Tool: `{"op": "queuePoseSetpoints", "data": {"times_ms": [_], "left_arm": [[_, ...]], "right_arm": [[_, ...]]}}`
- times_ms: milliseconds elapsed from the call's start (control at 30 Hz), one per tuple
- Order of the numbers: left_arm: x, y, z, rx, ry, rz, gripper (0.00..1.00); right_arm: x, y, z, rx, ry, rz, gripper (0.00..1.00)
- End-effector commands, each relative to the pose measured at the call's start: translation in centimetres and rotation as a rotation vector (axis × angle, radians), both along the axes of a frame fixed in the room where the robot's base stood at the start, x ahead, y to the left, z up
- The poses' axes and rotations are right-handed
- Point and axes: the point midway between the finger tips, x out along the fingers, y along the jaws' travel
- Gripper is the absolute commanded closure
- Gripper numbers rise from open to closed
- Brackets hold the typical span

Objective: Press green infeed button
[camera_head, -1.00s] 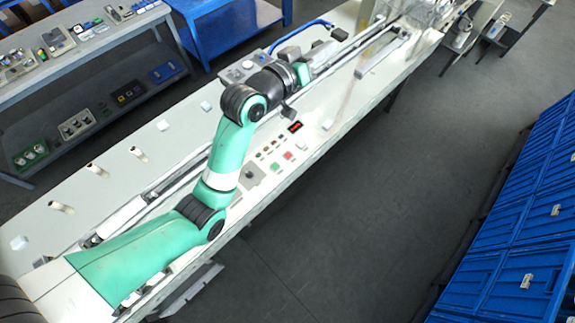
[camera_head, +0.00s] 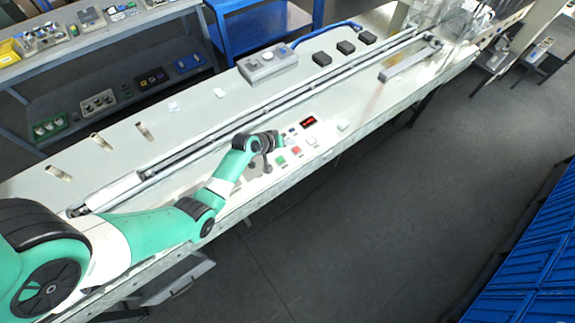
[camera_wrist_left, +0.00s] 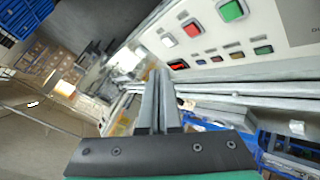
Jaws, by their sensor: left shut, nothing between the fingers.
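A green button (camera_head: 281,160) sits on the white machine's control panel near its front edge, beside a red button (camera_head: 296,151). In the left wrist view the green button (camera_wrist_left: 231,11) is at the top edge, with the red button (camera_wrist_left: 193,28) to its left. A smaller green button (camera_wrist_left: 263,49) ends a row of small buttons there. My left gripper (camera_head: 282,139) is over the panel, beyond the green button and apart from it. In the wrist view its fingers (camera_wrist_left: 160,74) are shut together and empty. My left arm hides part of the panel. My right gripper is not in view.
A red display (camera_head: 309,121) and white buttons (camera_head: 312,142) are also on the panel. Long rails (camera_head: 330,68) run along the machine behind it. A grey box (camera_head: 268,64) stands behind the rails. Open floor lies in front, with blue cabinets (camera_head: 540,250) at the right.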

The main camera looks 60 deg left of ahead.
Motion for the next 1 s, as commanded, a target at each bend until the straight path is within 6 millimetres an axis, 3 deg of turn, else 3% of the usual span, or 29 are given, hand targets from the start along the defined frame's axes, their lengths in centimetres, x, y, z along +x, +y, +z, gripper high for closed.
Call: {"op": "queuePoseSetpoints", "data": {"times_ms": [33,200,667,1000], "left_arm": [[-1.1,0.8,-1.7,-0.006,0.009,0.024,1.0],[-2.9,2.5,-3.2,-0.015,0.018,0.072,1.0],[-3.0,2.8,-3.4,-0.013,0.018,0.078,1.0],[-3.0,2.8,-7.2,-0.013,0.018,0.078,1.0]], "right_arm": [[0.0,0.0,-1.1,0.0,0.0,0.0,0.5],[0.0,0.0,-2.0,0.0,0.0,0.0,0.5],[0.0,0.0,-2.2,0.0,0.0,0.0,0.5],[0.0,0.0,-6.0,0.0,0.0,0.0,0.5]]}}
